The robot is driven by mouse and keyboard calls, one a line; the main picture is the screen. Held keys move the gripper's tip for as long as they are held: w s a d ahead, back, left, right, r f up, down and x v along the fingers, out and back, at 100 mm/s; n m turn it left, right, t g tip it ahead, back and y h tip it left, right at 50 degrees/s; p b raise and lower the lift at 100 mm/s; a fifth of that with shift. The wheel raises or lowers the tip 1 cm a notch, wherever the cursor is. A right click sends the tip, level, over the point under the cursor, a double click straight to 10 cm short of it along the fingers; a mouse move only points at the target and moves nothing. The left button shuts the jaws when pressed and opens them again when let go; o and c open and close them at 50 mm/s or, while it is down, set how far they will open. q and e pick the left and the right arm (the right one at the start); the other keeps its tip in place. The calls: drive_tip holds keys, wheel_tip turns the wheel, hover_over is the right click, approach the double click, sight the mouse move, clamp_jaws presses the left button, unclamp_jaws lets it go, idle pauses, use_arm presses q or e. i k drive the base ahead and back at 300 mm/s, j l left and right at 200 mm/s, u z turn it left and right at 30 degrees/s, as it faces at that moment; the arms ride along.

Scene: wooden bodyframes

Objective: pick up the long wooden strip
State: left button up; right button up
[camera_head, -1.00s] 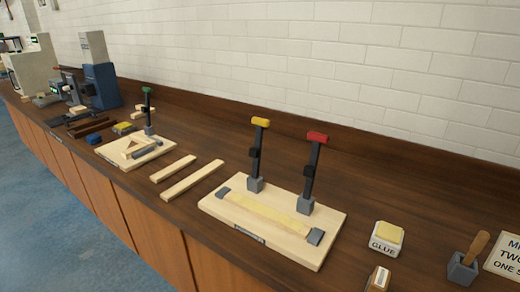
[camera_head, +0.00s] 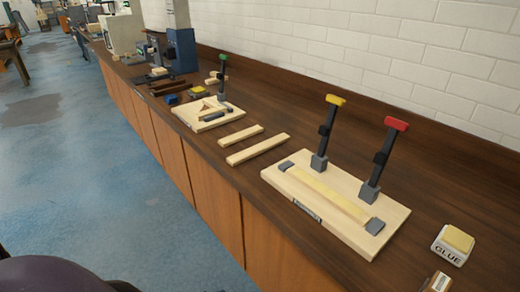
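Two pale wooden strips lie side by side on the brown bench top, left of the large clamp board. The longer strip (camera_head: 258,149) is nearer the clamp board, and the shorter strip (camera_head: 241,135) lies just beyond it to the upper left. Both lie flat and apart from each other. Another pale strip (camera_head: 330,193) lies along the clamp board (camera_head: 290,183) between two grey end blocks. Neither of my grippers shows in the head view. A dark rounded shape at the lower left edge is only partly visible.
The clamp board carries yellow-topped (camera_head: 328,130) and red-topped (camera_head: 384,158) upright levers. A smaller board (camera_head: 188,117) with a green-topped lever stands farther left. A glue box (camera_head: 453,245) sits at right. A white brick wall backs the bench (camera_head: 270,108); blue floor (camera_head: 120,200) is open at left.

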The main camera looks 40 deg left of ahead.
sight(238, 158)
drive_tip(key=j+z, duration=0.1)
drive_tip(key=j, duration=0.4)
drive_tip(key=k+j+z, duration=0.1)
drive_tip(key=j, duration=0.95)
drive_tip(key=k+j+z, duration=0.15)
drive_tip(key=j, duration=0.35)
